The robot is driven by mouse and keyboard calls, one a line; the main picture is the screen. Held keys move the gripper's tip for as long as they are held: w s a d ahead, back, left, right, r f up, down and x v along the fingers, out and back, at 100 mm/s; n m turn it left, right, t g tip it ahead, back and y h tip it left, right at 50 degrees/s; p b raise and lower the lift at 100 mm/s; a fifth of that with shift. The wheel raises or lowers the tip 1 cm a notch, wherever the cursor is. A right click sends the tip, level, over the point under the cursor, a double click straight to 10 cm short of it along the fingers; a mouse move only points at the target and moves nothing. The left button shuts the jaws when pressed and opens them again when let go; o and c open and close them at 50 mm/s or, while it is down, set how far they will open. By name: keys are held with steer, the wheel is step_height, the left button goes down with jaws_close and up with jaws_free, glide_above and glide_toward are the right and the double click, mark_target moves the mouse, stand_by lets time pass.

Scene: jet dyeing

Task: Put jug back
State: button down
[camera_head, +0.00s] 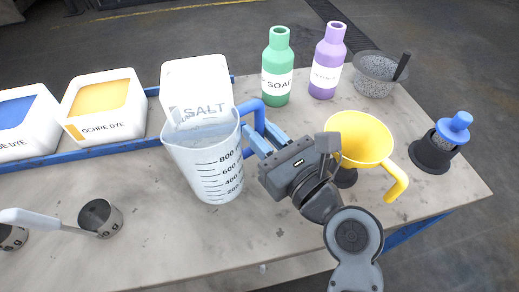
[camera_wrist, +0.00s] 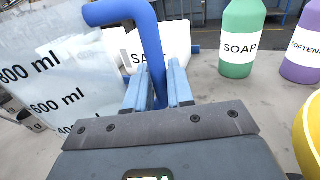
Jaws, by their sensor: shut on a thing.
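The jug (camera_head: 205,165) is a clear measuring jug with dark volume marks and a blue handle (camera_head: 254,118). It is upright over the left-middle part of the table; I cannot tell whether its base touches the top. My gripper (camera_head: 262,142) comes in from the right and is shut on the blue handle. In the wrist view, the two light-blue fingers (camera_wrist: 158,88) close around the lower handle (camera_wrist: 152,45), with the jug wall (camera_wrist: 45,75) to the left. The jug partly hides the SALT container (camera_head: 197,78) behind it.
Green soap (camera_head: 278,68) and purple bottles (camera_head: 327,62) stand behind my gripper. A yellow funnel or jug (camera_head: 364,138) is close to its right. A grey mesh cup (camera_head: 375,78) and a blue-topped item (camera_head: 454,128) stand farther right. Ochre dye (camera_head: 100,105) and scoops (camera_head: 98,218) are left. The front table is clear.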

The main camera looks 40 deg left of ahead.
steer(key=shift+f+b, duration=0.45)
steer(key=shift+f, duration=1.5)
steer(key=c, duration=1)
jaws_free()
steer(key=shift+f, duration=0.15)
steer(key=shift+d+r, duration=0.1)
steer(key=shift+r, duration=0.1)
steer(key=v, duration=1.2)
steer(key=shift+b, duration=0.4)
